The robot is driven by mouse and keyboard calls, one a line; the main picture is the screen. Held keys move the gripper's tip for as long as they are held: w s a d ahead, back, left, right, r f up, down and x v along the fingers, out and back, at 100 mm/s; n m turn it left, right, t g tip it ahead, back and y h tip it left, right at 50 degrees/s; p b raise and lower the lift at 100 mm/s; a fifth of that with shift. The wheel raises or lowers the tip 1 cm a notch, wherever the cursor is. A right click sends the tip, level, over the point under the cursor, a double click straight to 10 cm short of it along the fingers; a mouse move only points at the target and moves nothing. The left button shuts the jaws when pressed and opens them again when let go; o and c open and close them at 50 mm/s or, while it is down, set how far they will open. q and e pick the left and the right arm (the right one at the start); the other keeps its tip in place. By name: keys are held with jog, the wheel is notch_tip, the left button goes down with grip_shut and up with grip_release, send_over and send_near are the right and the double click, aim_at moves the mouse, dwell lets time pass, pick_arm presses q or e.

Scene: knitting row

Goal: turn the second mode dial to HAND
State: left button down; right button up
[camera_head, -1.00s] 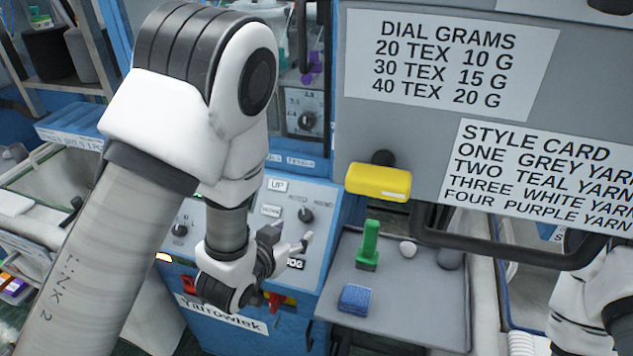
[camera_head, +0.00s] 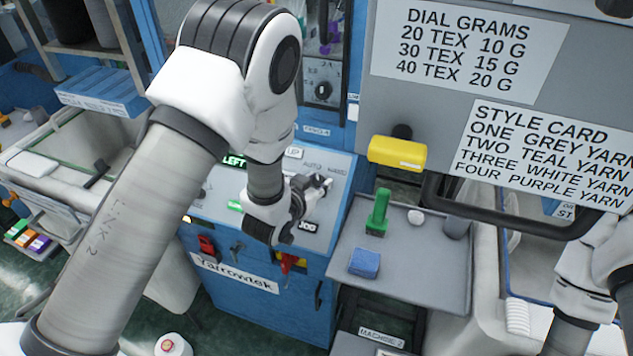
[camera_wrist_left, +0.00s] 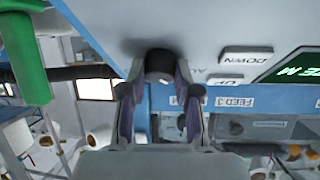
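The control panel (camera_head: 222,205) slopes on the blue cabinet, with AUTO and HAND lettering at its upper right. My left gripper (camera_head: 318,186) is at that lettering and covers the second mode dial in the head view. In the left wrist view, a dark round dial knob (camera_wrist_left: 160,65) sits between the tips of my left gripper (camera_wrist_left: 160,78). The fingers lie on either side of it; I cannot tell whether they press on it. The pointer direction is hidden. Of my right arm, only links show at the right edge; its gripper is out of view.
A yellow block-like part (camera_head: 397,153) juts out above the grey shelf (camera_head: 425,262) right of the panel. A green upright piece (camera_head: 378,213) and a blue block (camera_head: 364,263) stand on that shelf. A red switch (camera_head: 207,246) is on the cabinet front below.

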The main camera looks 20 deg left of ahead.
pick_arm(q)
jog(key=shift+m+h, duration=0.3)
jog(key=shift+m, duration=0.2)
jog(key=shift+a+m+h+b, duration=0.1)
jog(key=shift+m+h+b, duration=0.5)
jog(key=shift+m, duration=0.4)
jog(key=m+g+h, duration=0.1)
jog(key=m, duration=0.2)
jog(key=shift+w+a+r, duration=0.1)
jog(key=m+g+h, duration=0.1)
jog(key=m, duration=0.3)
jog(key=shift+w+r+g, duration=0.1)
jog(key=shift+g, duration=0.3)
jog(key=shift+m+g+h+p, duration=0.55)
jog(key=shift+m+g, duration=0.35)
jog(key=shift+m, duration=0.9)
jog(key=c, duration=0.8)
grip_release()
